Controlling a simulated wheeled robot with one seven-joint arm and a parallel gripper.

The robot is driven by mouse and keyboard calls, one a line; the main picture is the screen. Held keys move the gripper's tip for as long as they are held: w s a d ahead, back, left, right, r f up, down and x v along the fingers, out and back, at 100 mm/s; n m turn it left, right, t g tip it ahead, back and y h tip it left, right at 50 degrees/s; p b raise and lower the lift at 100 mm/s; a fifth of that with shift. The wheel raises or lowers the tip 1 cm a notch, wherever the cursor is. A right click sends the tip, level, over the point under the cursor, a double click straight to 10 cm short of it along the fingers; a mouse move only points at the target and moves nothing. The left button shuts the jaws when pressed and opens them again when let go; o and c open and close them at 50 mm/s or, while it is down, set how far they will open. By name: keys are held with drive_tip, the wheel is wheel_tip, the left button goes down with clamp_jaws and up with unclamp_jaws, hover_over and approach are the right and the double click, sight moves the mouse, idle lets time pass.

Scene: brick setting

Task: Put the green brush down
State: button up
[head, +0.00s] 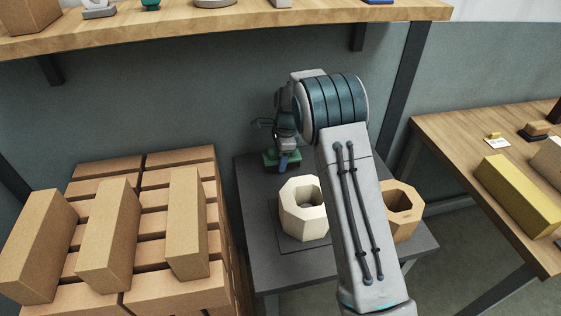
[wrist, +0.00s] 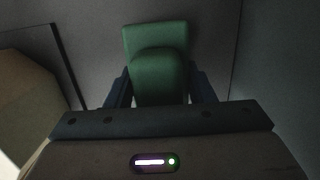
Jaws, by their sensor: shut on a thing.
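The green brush (wrist: 155,42) is between the fingers of my gripper (wrist: 160,95) in the wrist view. In the head view, my gripper (head: 284,156) is over the back left of the dark grey table, with the green brush (head: 270,158) at its fingers. My gripper is shut on the brush. The brush appears low, close to the tabletop (head: 262,182), but I cannot tell whether it touches it. My fingers and wrist hide part of the brush.
A cream octagonal ring block (head: 291,220) and a tan one (head: 408,220) stand on the table, the tan one partly behind my arm. Stacked bricks (head: 133,290) are at left. A wooden table (head: 450,140) with a yellow brick (head: 515,192) is at right. A shelf (head: 200,22) hangs above.

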drive_tip(key=shift+f, duration=0.8)
drive_tip(key=shift+f, duration=0.1)
drive_tip(key=o, duration=1.3)
